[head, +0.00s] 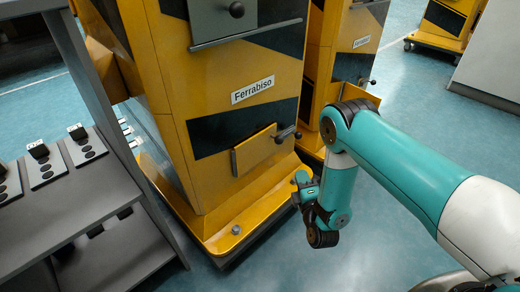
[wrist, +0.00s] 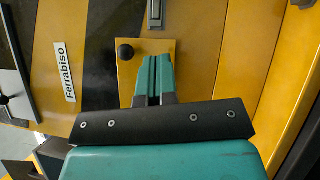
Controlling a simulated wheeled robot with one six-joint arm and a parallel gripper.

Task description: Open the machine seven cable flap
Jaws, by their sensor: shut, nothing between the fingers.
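The yellow machine in front of me carries a white label (head: 253,90) reading "Ferrabiso"; no number seven is readable. A small yellow flap (head: 254,152) sits low on its front, over a dark band, and looks closed. It has a dark strip at its left edge and a black knob with a grey latch piece (head: 285,134) at its upper right. In the wrist view the flap (wrist: 128,82), black knob (wrist: 125,52) and grey latch piece (wrist: 156,14) show. My gripper (wrist: 153,60) is shut and empty, in front of the flap; the fingers hide part of it. Contact cannot be told.
A grey panel with a round knob (head: 236,9) is higher on the machine. The yellow base (head: 225,240) juts out below. A grey shelf rack (head: 80,195) stands close at left. A similar yellow machine (head: 345,40) stands behind at right. Blue floor is free in front.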

